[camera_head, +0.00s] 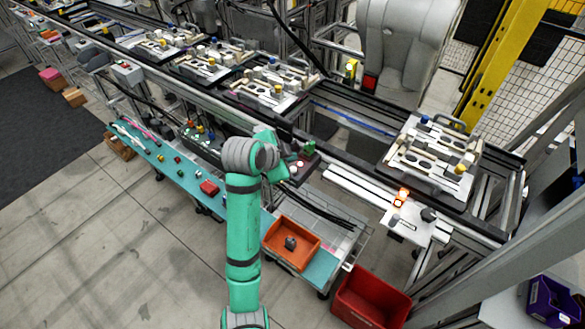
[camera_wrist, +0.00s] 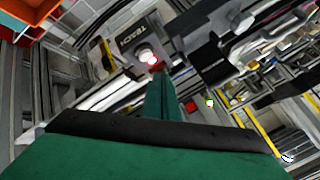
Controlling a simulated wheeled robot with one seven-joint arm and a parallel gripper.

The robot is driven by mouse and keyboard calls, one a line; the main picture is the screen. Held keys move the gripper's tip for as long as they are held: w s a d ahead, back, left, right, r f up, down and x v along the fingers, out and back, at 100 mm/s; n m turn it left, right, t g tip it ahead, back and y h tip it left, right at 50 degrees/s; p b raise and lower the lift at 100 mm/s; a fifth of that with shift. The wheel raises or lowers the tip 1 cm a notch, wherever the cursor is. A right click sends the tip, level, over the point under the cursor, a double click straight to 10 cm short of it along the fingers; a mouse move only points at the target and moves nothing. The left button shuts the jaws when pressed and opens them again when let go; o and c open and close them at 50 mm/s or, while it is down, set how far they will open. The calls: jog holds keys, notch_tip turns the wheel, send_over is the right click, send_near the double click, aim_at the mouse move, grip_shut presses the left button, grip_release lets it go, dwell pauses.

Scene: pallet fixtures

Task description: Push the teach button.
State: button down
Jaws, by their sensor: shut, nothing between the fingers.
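In the wrist view, a dark box lettered TEACH (camera_wrist: 128,42) carries a round whitish button (camera_wrist: 149,57) with a red glow at its lower edge. My gripper (camera_wrist: 158,78) is shut and empty. Its green fingers point toward the button, with the tips just below it in the picture. I cannot tell whether they touch it. In the head view, my green arm reaches to the front edge of the line, where a dark panel (camera_head: 306,161) with small buttons sits beside the wrist. My fingertips are hidden there behind the wrist.
An orange bin (camera_head: 268,244) holding a grey part is on the teal bench (camera_head: 321,269). A red bin (camera_head: 369,300) stands at the lower right. A pallet fixture (camera_head: 432,157) is on the conveyor, with a lit orange lamp (camera_head: 402,195) in front. Open floor lies to the left.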

jog(key=shift+f, duration=0.85)
jog(key=shift+f, duration=0.2)
dwell(1.4)
jog(key=shift+f, duration=0.25)
jog(key=shift+f, duration=0.5)
dwell(0.8)
jog(key=shift+r, duration=0.95)
jog(key=shift+r, duration=0.15)
jog(key=shift+r, duration=2.35)
